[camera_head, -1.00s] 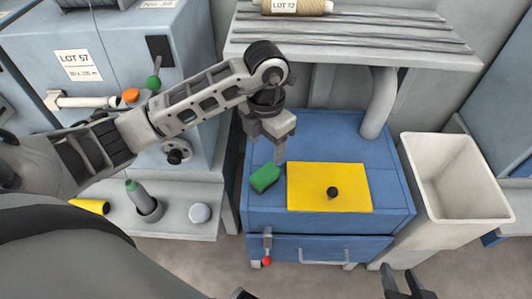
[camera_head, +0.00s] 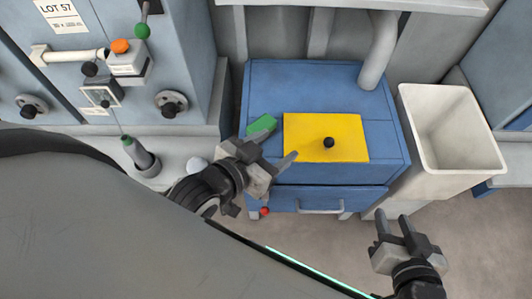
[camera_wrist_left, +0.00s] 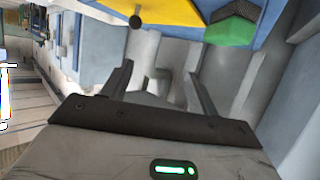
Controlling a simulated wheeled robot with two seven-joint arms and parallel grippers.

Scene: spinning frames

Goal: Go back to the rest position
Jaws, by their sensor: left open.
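My left gripper (camera_head: 275,150) is open and empty, with its arm folded close to my body. In the head view its fingers overlap the front of the blue cabinet (camera_head: 270,82). The left wrist view shows the two fingers (camera_wrist_left: 158,88) apart with nothing between them. My right gripper (camera_head: 393,222) is at the lower right, fingers apart and empty, over the floor in front of the cabinet. The block also shows in the left wrist view (camera_wrist_left: 230,32).
A cream bin (camera_head: 408,140) stands right of the cabinet. The floor in front is clear.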

